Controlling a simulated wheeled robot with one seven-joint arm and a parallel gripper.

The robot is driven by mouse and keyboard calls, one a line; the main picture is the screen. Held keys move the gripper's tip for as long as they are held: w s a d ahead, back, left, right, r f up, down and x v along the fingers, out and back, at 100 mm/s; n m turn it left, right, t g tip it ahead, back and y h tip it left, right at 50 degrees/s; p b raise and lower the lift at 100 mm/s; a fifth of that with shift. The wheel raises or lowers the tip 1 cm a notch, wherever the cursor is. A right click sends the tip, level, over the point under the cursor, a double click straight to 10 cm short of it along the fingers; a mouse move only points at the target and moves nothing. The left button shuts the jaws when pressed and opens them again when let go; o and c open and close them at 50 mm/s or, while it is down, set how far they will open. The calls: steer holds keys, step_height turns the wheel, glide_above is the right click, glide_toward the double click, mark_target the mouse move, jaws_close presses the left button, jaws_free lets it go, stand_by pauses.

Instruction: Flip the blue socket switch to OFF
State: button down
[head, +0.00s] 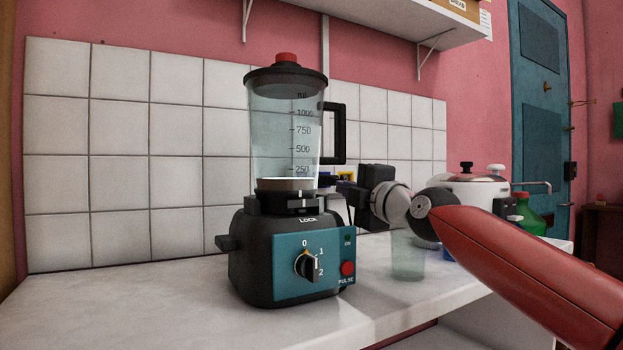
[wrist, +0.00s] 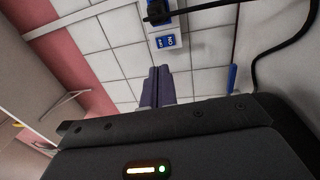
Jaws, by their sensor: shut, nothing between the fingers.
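The blue socket switch (wrist: 166,41) is on the white tiled wall, near the top of the wrist view. It carries white ON and OFF lettering; I cannot tell which way its rocker is set. A black plug (wrist: 157,12) with a cable sits just above it in that view. My gripper (wrist: 158,69) is shut and empty, its dark fingertips pointing at the wall just below the switch in the picture. Contact with the switch is not visible. In the head view my gripper (head: 336,181) is partly hidden behind the blender jar, and the switch cannot be made out clearly.
A blender (head: 290,220) stands on the white counter (head: 150,290), left of my arm. A clear cup (head: 408,258), a white pot (head: 478,190) and a green bottle (head: 533,215) are near my arm. A shelf (head: 370,20) hangs above. A black cable (wrist: 262,65) hangs beside the fingers.

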steer(key=p+x, duration=0.7)
steer(key=x, duration=0.6)
steer(key=shift+w+p, duration=0.25)
steer(key=shift+p, duration=0.1)
steer(key=shift+a, duration=0.15)
